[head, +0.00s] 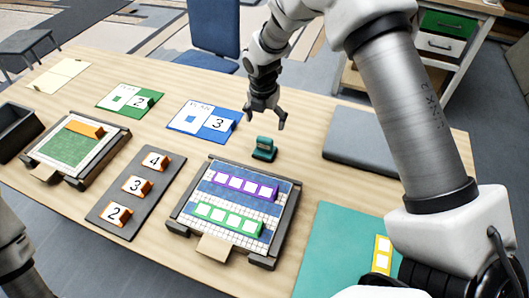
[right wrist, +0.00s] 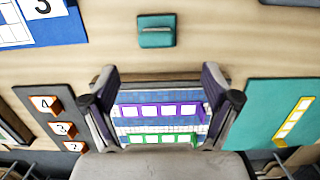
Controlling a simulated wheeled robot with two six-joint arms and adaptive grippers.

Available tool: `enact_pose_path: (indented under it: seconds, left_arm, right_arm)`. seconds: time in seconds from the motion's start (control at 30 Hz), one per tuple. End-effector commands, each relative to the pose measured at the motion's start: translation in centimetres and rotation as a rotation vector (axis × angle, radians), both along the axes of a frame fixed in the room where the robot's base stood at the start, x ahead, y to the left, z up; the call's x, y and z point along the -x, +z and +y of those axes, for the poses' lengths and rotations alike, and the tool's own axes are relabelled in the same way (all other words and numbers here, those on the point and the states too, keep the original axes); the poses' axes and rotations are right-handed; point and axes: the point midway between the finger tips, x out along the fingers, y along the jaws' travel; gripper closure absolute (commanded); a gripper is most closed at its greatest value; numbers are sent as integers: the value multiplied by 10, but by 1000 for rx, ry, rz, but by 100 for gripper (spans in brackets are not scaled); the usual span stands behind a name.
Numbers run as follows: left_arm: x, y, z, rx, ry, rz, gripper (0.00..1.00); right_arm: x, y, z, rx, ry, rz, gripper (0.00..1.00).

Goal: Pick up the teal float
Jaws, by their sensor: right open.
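The teal float (head: 264,149) is a small block with a raised handle, standing on the bare wooden table behind the right-hand mosaic panel. It also shows whole in the right wrist view (right wrist: 156,38), near the top. My right gripper (head: 266,117) is open and empty above the table, a little beyond and above the float in the head view. In the right wrist view its spread fingers (right wrist: 162,78) are apart from the float, which lies ahead of them. Part of my left arm shows at the lower left of the head view, but its gripper is out of view.
A framed mosaic panel (head: 180,222) holds purple and green tile strips. Another framed panel (head: 43,171) has an orange block. A dark board (head: 119,209) carries numbered blocks. A blue card (head: 188,131), grey pad (head: 350,160) and teal mat (head: 330,235) surround the float's clear patch.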

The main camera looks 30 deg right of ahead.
Motion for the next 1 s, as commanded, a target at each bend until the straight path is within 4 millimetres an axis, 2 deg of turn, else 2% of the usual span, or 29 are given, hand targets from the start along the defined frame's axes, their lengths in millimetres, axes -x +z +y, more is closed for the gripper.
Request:
enact_pose_path:
  seconds: [0.03, 0.13, 0.43, 0.63, 0.87, 0.9, 0.97, 1.0]
  left_arm:
    - [0, -14, 0, 0, 0, 0, 40]
    - [0, -20, 0, 0, 0, -1, 40]
    - [-1, -7, 0, 0, -1, -1, 40]
    - [-1, 3, 0, 0, 0, -2, 40]
    - [0, 3, 0, 0, -1, -1, 40]
    - [0, 3, 0, 0, -1, -1, 40]
    - [0, 2, 0, 0, -1, -1, 40]
    - [0, 2, 0, 0, -1, -1, 40]
  right_arm:
    - [0, -14, 0, 0, 0, 0, 12]
    - [0, -22, 0, 0, 0, 0, 12]
    - [-3, -53, -1, 0, -1, 3, 12]
    - [-7, -89, -2, 0, 0, 3, 12]
    - [-8, -96, -3, 0, 0, 0, 12]
    - [-8, -96, -3, 0, 0, 0, 16]
    - [-8, -96, -3, 0, 0, 0, 37]
    - [-8, -96, -3, 0, 0, 0, 52]
